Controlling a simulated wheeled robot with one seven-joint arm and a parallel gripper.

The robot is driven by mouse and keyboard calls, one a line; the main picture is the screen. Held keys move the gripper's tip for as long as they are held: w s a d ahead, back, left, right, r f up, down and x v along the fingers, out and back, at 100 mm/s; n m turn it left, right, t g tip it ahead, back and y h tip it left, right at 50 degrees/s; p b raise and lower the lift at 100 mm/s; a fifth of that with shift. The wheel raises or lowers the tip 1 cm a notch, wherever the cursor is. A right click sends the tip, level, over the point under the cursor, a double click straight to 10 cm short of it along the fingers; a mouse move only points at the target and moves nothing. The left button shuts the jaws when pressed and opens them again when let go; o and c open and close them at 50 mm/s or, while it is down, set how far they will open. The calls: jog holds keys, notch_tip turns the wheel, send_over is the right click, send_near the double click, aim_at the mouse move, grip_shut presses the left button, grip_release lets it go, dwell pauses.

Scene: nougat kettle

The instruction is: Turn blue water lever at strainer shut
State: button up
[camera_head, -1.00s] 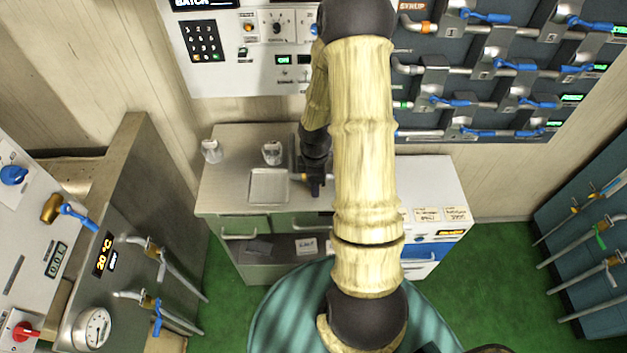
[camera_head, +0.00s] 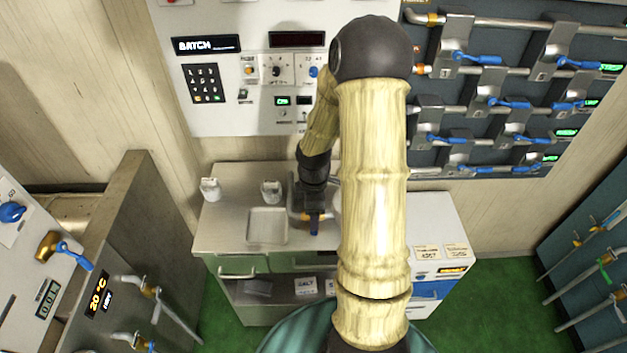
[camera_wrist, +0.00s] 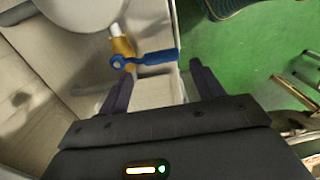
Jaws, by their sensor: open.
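A blue lever (camera_wrist: 150,58) sits on a brass valve (camera_wrist: 122,47) below a pale pipe in the wrist view. It points right across the picture, just beyond and between my fingertips. My gripper (camera_wrist: 160,72) is open, with one dark finger on each side of the lever's span. I cannot tell whether either finger touches it. My arm hides much of the counter's right part there.
Small white containers (camera_head: 210,189) stand on the counter (camera_head: 229,232), left of my gripper. A wall panel (camera_head: 430,165) with several other blue levers rises behind. A steel partition (camera_head: 128,220) stands at left. Green floor (camera_head: 500,290) is open at right.

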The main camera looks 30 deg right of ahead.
notch_tip(320, 180, up, 13)
jog(key=shift+f, duration=0.15)
dwell(0.5)
jog(key=s+a+m+t, duration=0.2)
jog(key=s+a+m, duration=0.6)
jog(key=a+m, duration=0.4)
jog(key=shift+s+a+m+t, duration=0.15)
jog(key=shift+s+m+t, duration=0.1)
jog(key=shift+m+t, duration=0.05)
